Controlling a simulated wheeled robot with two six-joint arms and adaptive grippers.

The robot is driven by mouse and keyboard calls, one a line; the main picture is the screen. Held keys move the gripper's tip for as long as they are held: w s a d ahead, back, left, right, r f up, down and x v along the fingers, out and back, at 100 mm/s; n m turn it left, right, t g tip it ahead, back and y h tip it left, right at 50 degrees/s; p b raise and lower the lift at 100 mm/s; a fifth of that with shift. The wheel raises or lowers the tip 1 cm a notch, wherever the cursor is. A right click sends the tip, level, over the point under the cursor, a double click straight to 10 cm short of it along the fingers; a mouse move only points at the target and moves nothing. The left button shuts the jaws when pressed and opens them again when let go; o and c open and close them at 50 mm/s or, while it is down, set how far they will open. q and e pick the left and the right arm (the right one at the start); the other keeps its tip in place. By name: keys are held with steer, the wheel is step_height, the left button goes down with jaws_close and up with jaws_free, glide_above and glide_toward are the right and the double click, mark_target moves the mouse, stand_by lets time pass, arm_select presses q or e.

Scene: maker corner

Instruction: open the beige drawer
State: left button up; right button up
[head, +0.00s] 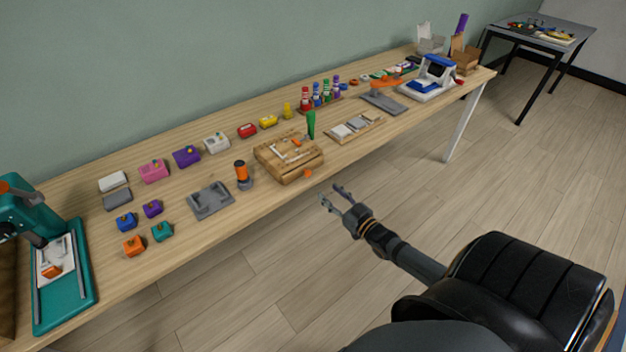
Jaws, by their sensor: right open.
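A light wooden, beige-brown box (272,163) sits at the front edge of the long workbench, near its middle. An orange knob (308,173) shows on its front, low and to the right. The front looks closed, but it is too small to be sure. My right gripper (332,197) is open and empty, in front of the bench, a little right of and below the knob in the picture. It is apart from the box and knob. My left gripper is not in view.
The long workbench (185,235) holds a teal press (72,302) at left, a grey fixture (210,200), an orange-and-black cylinder (242,175) beside the box, and a wooden tray (352,138) to its right. Several coloured blocks stand behind. The floor in front is clear.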

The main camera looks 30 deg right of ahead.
mark_target(309, 175)
steer(key=w, duration=0.2)
steer(key=w+b, duration=0.1)
steer(key=w, duration=0.2)
steer(key=w+b, duration=0.1)
steer(key=w, duration=0.2)
steer(key=shift+w+a+f, duration=0.15)
steer(key=shift+w+a, duration=0.05)
steer(key=shift+a, duration=0.1)
steer(key=shift+w+b, duration=0.3)
steer(key=shift+w, duration=0.25)
jaws_close()
steer(key=shift+s, duration=0.1)
